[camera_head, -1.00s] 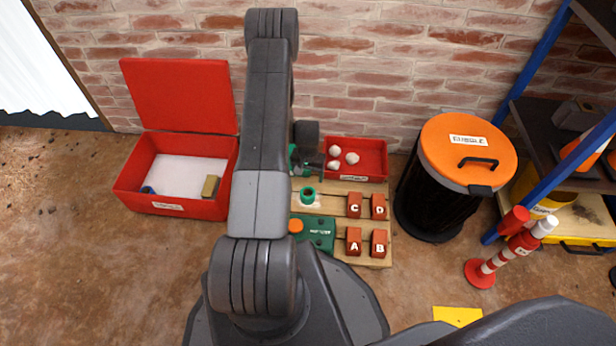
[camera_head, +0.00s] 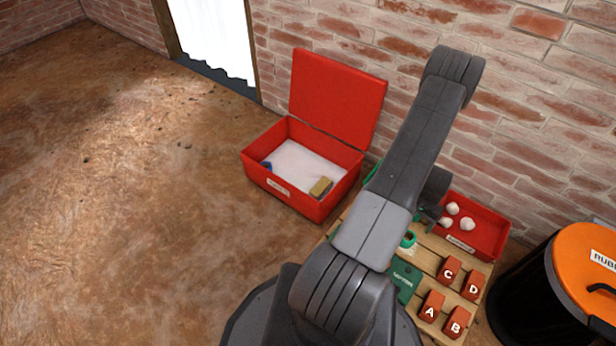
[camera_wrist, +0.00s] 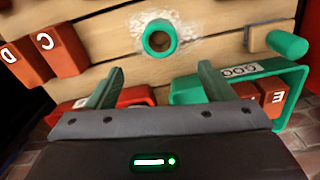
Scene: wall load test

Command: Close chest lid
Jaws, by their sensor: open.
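The red chest (camera_head: 290,185) stands on the floor against the brick wall in the head view. Its red lid (camera_head: 337,95) is raised and leans back toward the wall. Inside on a pale bottom lie a tan block (camera_head: 320,187) and a small blue thing (camera_head: 266,166). My gripper (camera_wrist: 155,85) is open and empty in the wrist view, its two green fingers apart in front of a wooden board. In the head view my arm hides most of the gripper, which is to the right of the chest. The chest does not show in the wrist view.
A wooden board with red blocks A, B, C and D (camera_head: 450,270) lies right of the chest. A red tray (camera_head: 485,228) holds white lumps. A black bin with an orange lid (camera_head: 580,260) stands at far right. Brown floor (camera_head: 130,200) left of the chest is clear.

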